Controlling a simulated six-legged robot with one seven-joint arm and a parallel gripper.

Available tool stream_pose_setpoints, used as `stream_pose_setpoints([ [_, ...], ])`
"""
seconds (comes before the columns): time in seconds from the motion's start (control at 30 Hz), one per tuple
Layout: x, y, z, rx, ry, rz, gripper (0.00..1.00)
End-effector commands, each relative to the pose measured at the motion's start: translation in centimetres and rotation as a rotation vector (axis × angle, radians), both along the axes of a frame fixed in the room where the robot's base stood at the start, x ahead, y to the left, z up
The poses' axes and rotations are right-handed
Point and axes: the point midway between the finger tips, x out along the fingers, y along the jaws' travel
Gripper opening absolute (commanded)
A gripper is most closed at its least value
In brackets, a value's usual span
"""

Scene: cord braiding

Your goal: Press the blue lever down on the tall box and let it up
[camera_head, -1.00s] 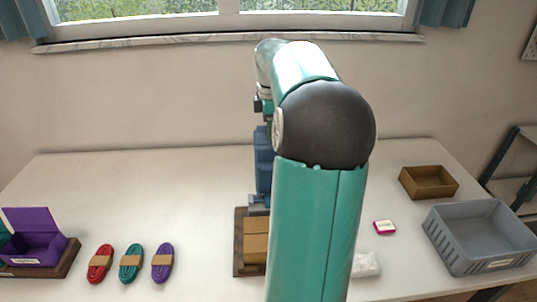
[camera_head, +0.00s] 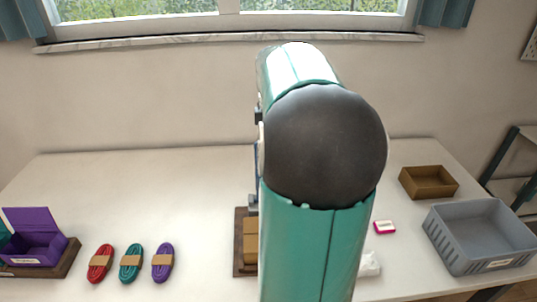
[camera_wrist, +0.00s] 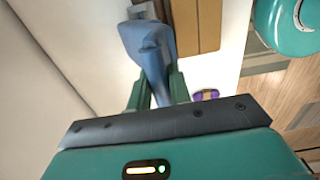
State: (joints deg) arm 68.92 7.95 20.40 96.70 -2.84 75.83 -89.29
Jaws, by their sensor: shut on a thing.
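In the wrist view my gripper (camera_wrist: 157,84) has its two green fingers on either side of a blue piece (camera_wrist: 152,50), which I take to be the blue lever. The fingers are shut on it. Where the lever joins the tall box cannot be made out. In the head view my arm covers nearly all of the tall box; only a thin blue-grey strip (camera_head: 255,180) shows left of the arm. My fingers are hidden there too.
A dark wooden tray with tan blocks (camera_head: 250,240) is partly behind my arm. Red, teal and purple cord bundles (camera_head: 131,262) and a purple box (camera_head: 38,240) lie left. A grey crate (camera_head: 478,240), brown box (camera_head: 428,182) and small pink-white item (camera_head: 384,227) stand right.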

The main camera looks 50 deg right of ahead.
Motion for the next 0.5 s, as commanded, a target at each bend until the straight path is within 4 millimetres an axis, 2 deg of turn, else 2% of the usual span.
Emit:
stream_pose_setpoints([
  [0.3, -2.0, 2.3, -0.6, 0.000, 0.001, 0.001, 0.07],
  [0.5, -2.2, 2.6, -0.7, 0.000, 0.000, 0.001, 0.07],
])
